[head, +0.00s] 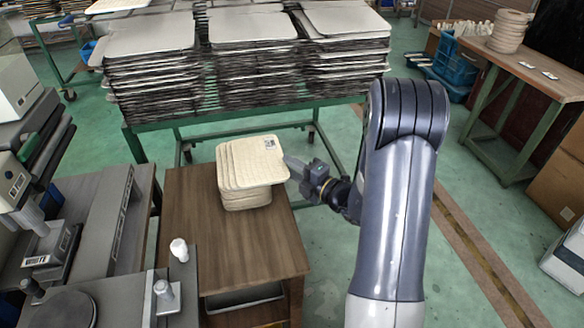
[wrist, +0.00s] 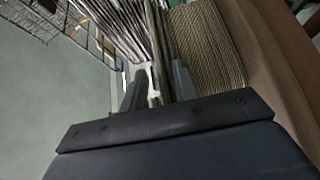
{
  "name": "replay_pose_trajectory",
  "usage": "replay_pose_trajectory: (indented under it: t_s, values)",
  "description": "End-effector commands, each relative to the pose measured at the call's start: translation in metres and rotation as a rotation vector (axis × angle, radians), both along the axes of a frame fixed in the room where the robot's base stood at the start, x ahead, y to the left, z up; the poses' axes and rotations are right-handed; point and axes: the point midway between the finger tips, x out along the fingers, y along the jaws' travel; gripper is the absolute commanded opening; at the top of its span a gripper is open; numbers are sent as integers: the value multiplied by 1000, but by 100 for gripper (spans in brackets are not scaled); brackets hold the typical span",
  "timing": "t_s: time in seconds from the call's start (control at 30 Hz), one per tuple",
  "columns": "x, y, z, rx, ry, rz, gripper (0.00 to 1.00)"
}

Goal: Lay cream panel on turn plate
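A stack of cream panels (head: 250,165) sits on the brown table, and a small label shows on the top panel. My gripper (head: 292,164) is at the right edge of the stack, close to the top panel's level. In the wrist view, the panel edges (wrist: 207,48) fill the area just right of the fingers. My gripper (wrist: 158,85) shows a gap between its fingers there, with a thin pale strip in it that I cannot identify. Whether a finger touches the stack is unclear. The turn plate (head: 62,311) is a dark round disc at the lower left, with nothing on it.
A green rack with tall stacks of trays (head: 250,60) stands behind the table. The brown table (head: 225,250) has bare room in front of the stack. A white-topped knob (head: 179,249) and grey machinery (head: 115,215) stand to the left. A wooden bench (head: 530,75) is far right.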

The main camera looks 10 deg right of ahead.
Motion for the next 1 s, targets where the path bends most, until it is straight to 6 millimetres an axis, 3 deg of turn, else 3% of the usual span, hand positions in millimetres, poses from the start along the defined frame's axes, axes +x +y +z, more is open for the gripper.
replay_pose_trajectory:
  t_s: [0.17,0.6,1.0]
  values:
    - [-10,-8,2,0,2,-4,29]
    - [-77,-55,2,1,1,-5,29]
    - [-98,-69,2,0,0,0,29]
